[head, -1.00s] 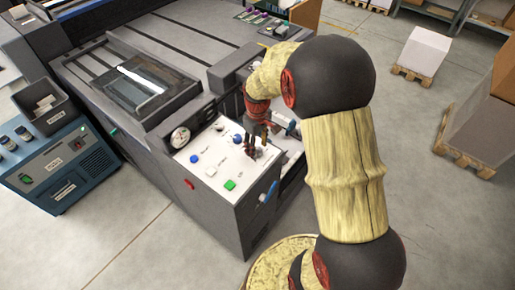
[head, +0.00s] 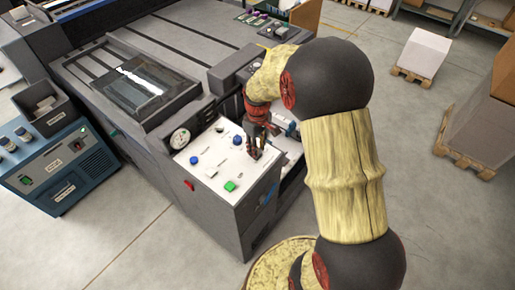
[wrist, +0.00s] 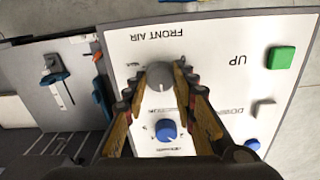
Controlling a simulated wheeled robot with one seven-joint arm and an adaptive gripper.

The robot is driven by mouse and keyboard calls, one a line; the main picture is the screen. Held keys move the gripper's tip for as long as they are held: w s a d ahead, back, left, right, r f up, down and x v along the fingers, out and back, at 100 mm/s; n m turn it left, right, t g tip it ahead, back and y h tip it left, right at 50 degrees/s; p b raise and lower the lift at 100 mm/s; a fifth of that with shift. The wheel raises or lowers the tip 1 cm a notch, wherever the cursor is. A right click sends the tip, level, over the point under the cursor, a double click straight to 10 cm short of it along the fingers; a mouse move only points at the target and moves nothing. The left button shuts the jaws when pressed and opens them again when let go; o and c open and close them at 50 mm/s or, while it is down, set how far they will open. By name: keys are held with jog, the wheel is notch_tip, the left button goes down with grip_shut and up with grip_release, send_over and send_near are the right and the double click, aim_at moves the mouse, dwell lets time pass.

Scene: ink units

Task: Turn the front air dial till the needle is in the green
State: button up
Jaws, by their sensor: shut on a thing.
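The front air dial (wrist: 160,76) is a grey round knob on the white control panel (wrist: 215,50). In the wrist view the words FRONT AIR appear upside down above it. My gripper (wrist: 161,84) is shut on the dial, with one finger on each side. In the head view my gripper (head: 256,150) is down at the panel's right part and hides the dial. A round gauge (head: 180,138) with a pale face stands at the panel's back left corner. Its needle is too small to read.
A blue knob (wrist: 166,130) sits close to my fingers. Another blue knob (head: 194,160) and a green button (head: 230,186) are on the panel. A red switch (head: 189,185) is on the front face. A blue cabinet (head: 60,170) stands at left; the floor in front is clear.

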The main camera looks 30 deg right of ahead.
jog(key=shift+c, duration=0.9)
jog(key=m+p, duration=0.2)
jog(key=m, duration=0.1)
jog(key=shift+r, duration=0.1)
jog(key=shift+m+p, duration=0.75)
jog(key=shift+m, duration=1.35)
jog(key=o, duration=1.2)
jog(key=shift+c, duration=0.2)
